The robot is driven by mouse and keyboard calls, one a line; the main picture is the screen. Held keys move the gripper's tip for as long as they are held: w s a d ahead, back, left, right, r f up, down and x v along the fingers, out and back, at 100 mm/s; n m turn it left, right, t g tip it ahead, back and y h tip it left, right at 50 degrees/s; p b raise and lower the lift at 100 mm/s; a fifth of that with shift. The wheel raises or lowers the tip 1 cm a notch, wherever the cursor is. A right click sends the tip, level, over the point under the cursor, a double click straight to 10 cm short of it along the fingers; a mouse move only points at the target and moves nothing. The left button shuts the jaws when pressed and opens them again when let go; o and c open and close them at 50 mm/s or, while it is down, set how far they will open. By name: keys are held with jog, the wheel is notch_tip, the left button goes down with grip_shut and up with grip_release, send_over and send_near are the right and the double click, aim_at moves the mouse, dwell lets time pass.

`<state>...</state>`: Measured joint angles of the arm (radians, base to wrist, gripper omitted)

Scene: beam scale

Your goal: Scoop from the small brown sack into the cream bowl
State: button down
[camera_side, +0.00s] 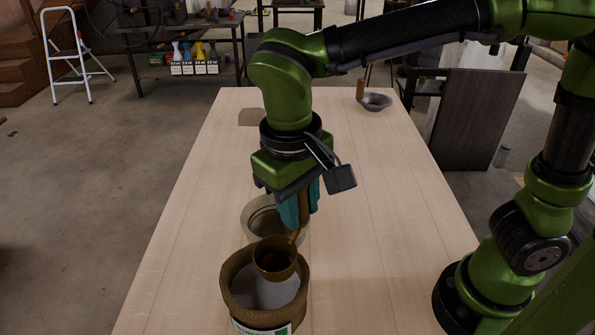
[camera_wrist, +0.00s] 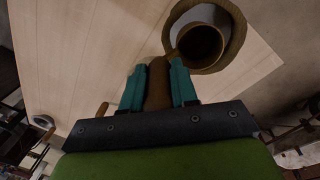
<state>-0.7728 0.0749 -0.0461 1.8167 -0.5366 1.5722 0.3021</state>
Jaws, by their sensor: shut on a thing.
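The small brown sack (camera_side: 235,290) stands open at the near end of the table, with pale grey contents inside. Its rim also shows at the top of the wrist view (camera_wrist: 238,45). The cream bowl (camera_side: 250,212) stands just behind the sack, partly hidden by my gripper. My gripper (camera_side: 299,212), with teal fingers, points down and is shut on the handle of a brown scoop (camera_side: 275,257). The scoop's cup is at the sack's mouth, against the pale contents in the picture; whether it touches them is unclear. In the wrist view the cup (camera_wrist: 200,45) shows a brown inside with no contents visible.
A grey metal bowl (camera_side: 375,102) and an upright wooden piece (camera_side: 360,88) are at the table's far right end. A thin square patch (camera_side: 252,117) lies at the far left. The table's middle left and right are clear.

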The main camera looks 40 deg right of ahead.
aim_at(299, 231)
jog(key=shift+f, duration=2.9)
jog(key=shift+y, duration=0.6)
jog(key=shift+r, duration=6.55)
jog(key=c, duration=1.5)
grip_release()
grip_shut()
